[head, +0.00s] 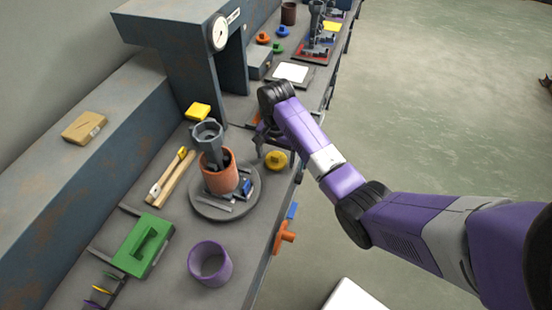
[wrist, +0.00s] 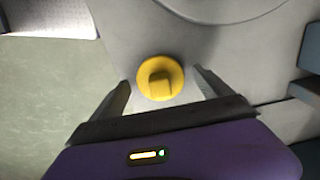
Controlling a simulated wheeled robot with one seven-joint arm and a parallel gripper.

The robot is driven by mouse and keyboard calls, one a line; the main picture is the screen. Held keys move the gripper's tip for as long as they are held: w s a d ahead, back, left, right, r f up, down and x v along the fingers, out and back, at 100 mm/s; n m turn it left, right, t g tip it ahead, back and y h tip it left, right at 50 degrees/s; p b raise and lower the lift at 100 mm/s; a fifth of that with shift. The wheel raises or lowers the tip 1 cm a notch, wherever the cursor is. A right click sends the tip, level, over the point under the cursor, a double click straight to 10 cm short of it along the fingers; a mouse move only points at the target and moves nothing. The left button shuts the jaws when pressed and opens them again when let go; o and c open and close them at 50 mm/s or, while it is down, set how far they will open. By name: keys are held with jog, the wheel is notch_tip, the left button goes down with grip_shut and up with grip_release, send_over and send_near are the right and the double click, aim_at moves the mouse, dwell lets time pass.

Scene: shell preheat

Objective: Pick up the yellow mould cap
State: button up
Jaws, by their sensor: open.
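The yellow mould cap (head: 276,160) is a round disc with a raised grip block on top. It lies on the grey bench top near the front edge, right of the round grey plate (head: 253,204). In the wrist view the cap (wrist: 160,78) sits just ahead of and between my open fingers. My gripper (wrist: 165,93) is open and empty, one finger to each side of the cap. In the head view my gripper (head: 273,143) is partly hidden by my wrist and is close to the cap.
An orange pot (head: 220,180) holding a grey funnel-like part (head: 208,135) stands on the round plate. A purple ring (head: 210,264) and green block (head: 145,246) are nearer. A yellow block (head: 198,111) lies behind. The press frame (head: 165,55) rises beyond.

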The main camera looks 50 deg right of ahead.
jog(key=shift+f, duration=0.15)
jog(key=c, duration=1.4)
jog(key=shift+c, duration=0.3)
